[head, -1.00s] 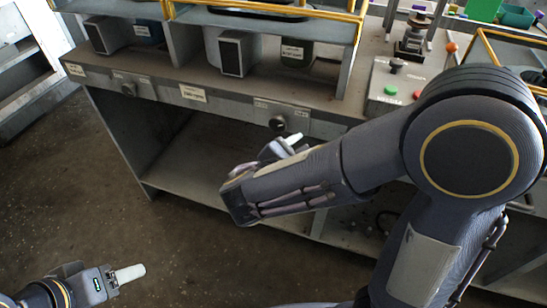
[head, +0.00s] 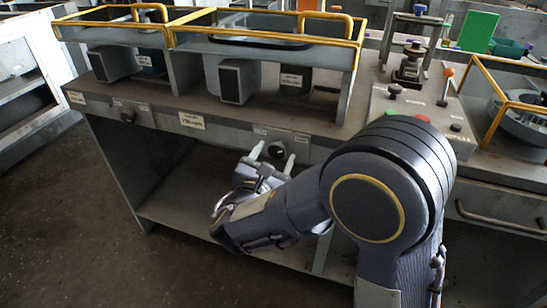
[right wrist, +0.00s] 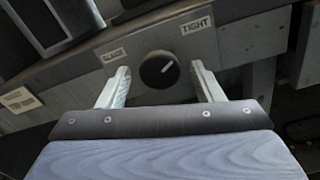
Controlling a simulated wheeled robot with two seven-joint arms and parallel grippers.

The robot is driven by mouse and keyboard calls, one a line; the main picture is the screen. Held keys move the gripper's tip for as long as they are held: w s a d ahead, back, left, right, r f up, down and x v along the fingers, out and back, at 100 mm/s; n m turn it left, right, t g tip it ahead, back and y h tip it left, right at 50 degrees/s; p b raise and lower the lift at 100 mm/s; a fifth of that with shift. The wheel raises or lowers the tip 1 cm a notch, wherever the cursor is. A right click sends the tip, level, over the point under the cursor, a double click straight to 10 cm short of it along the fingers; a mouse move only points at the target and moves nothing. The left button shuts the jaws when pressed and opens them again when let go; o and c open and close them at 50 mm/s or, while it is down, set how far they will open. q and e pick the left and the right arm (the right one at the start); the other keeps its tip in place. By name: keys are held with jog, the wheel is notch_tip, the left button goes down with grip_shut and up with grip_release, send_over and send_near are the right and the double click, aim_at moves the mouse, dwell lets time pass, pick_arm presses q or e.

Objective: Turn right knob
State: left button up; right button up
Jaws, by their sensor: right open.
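The right knob (head: 277,151) is a round black dial on the front panel of the grey bench. In the right wrist view, the knob (right wrist: 159,69) has a white pointer line tilted to the upper right. A label reading TIGHT (right wrist: 197,26) is up to its right. My right gripper (head: 272,160) is open in front of the panel. In the right wrist view, its two pale fingers (right wrist: 160,84) stand on either side of the knob, with gaps between them and it. Contact is not visible. My left gripper is not in view.
Another dark knob (head: 127,115) is on the panel at the left. Yellow-railed housings (head: 262,42) stand on the bench. The open shelf (head: 180,210) below looks empty.

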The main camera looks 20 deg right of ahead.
jog(key=c, duration=1)
jog(key=shift+o, duration=0.2)
jog(key=m+b, duration=0.2)
jog(key=shift+f+b, duration=0.2)
jog(key=shift+b, duration=0.15)
jog(key=m+b, duration=0.7)
jog(key=b, duration=0.1)
jog(key=shift+r+m+b, duration=0.2)
jog(key=shift+m+b, duration=1.3)
jog(key=shift+b, duration=0.05)
jog(key=shift+a, duration=0.1)
